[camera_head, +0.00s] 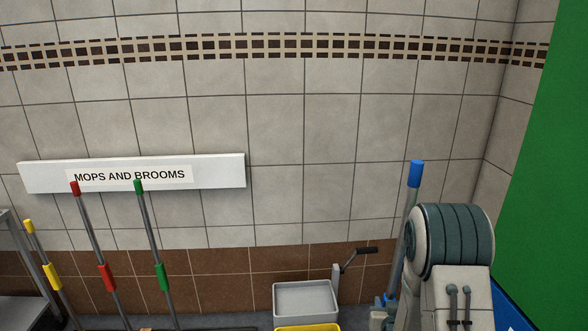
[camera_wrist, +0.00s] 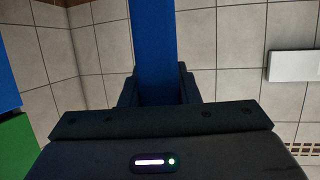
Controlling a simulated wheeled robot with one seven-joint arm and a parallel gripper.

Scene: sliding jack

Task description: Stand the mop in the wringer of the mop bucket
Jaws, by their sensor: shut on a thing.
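The mop is a grey pole with a blue end cap (camera_head: 415,174), standing nearly upright, leaning slightly, just left of my arm in the head view. In the wrist view its blue grip (camera_wrist: 153,40) runs between the jaws of my gripper (camera_wrist: 156,88), which is shut on it. The mop's head is out of view. The mop bucket shows at the bottom edge of the head view as a yellow rim (camera_head: 307,327). Its grey wringer (camera_head: 305,300) has a lever with a black handle (camera_head: 362,251). The mop is right of the wringer, apart from it.
A white "MOPS AND BROOMS" rail (camera_head: 215,171) is on the tiled wall. Below it stand yellow (camera_head: 29,226), red (camera_head: 106,277) and green (camera_head: 161,277) handled tools. A grey metal rack (camera_head: 22,262) is at far left. A green panel (camera_head: 550,150) is at right.

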